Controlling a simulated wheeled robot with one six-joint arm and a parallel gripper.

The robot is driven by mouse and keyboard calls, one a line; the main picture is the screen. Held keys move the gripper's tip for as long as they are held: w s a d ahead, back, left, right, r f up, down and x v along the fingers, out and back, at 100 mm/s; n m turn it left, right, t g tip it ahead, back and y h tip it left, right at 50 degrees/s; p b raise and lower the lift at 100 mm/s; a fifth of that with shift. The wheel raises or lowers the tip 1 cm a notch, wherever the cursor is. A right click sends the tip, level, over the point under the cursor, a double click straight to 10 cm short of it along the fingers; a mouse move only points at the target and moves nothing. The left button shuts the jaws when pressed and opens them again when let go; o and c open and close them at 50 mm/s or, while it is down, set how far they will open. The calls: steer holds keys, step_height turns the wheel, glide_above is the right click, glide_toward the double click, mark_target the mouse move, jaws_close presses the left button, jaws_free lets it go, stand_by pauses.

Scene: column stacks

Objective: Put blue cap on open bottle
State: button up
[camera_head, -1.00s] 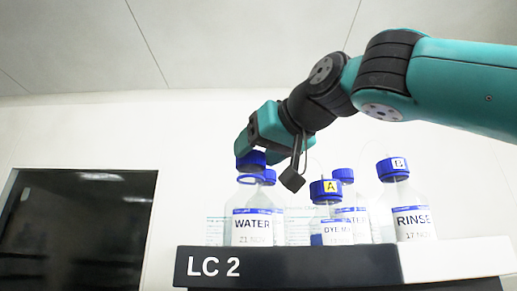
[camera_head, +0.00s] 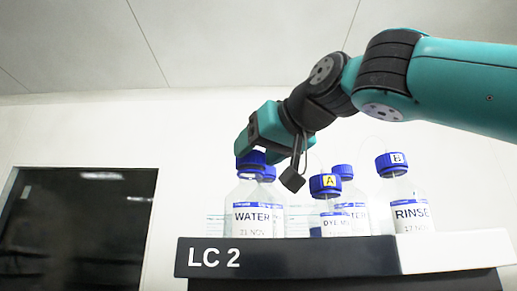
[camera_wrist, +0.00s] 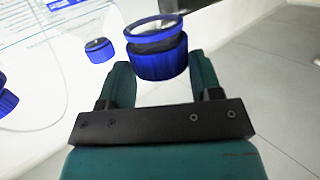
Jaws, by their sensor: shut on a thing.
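My gripper (camera_head: 252,147) is shut on a blue cap (camera_head: 251,160) at the left end of the bottle row. In the wrist view the blue cap (camera_wrist: 160,64) sits between the two fingers. The clear bottle (camera_head: 251,214) with a WATER label stands upright directly below the cap. The cap is at the bottle's mouth in the head view, with no clear gap between them. Whether it is seated or tilted I cannot tell.
Close by stand a blue-capped bottle behind (camera_head: 267,175), the DYE MIX bottle (camera_head: 326,188) marked A, another WATER bottle (camera_head: 343,174) and the RINSE bottle (camera_head: 396,190) marked B. They stand in a tray with a dark front edge (camera_head: 300,254) reading LC 2.

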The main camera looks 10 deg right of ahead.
steer(key=shift+f, duration=0.1)
stand_by(0.3)
steer(key=o, duration=1.1)
steer(key=shift+s, duration=0.1)
